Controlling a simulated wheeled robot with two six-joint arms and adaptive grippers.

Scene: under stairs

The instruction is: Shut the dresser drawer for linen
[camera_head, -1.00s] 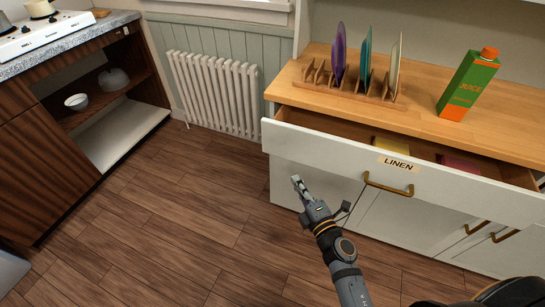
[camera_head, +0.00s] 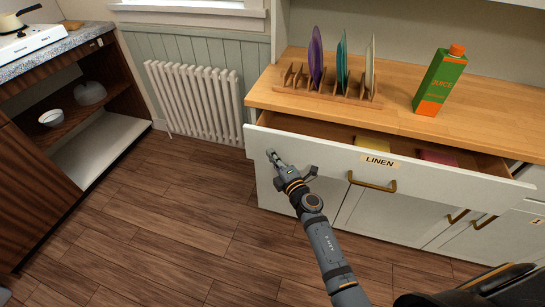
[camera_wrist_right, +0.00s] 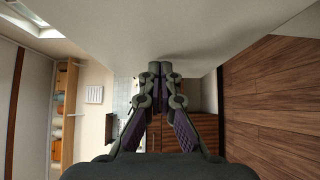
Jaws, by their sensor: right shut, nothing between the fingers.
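The linen drawer (camera_head: 440,181) is a white dresser drawer with a "LINEN" label (camera_head: 380,162) and a brass bar handle (camera_head: 371,184). It stands open, with a yellow item (camera_head: 373,143) and a dark red item (camera_head: 438,157) inside. My right gripper (camera_head: 271,154) is shut and empty, in front of the left end of the drawer front. In the right wrist view the shut fingertips (camera_wrist_right: 160,67) are close to a pale surface; I cannot tell if they touch it. My left gripper is not in view.
The wooden dresser top (camera_head: 500,123) holds a plate rack (camera_head: 325,87) with several plates and a juice carton (camera_head: 440,80). A white radiator (camera_head: 196,99) stands by the wall. Open wooden floor (camera_head: 170,215) lies left of the dresser.

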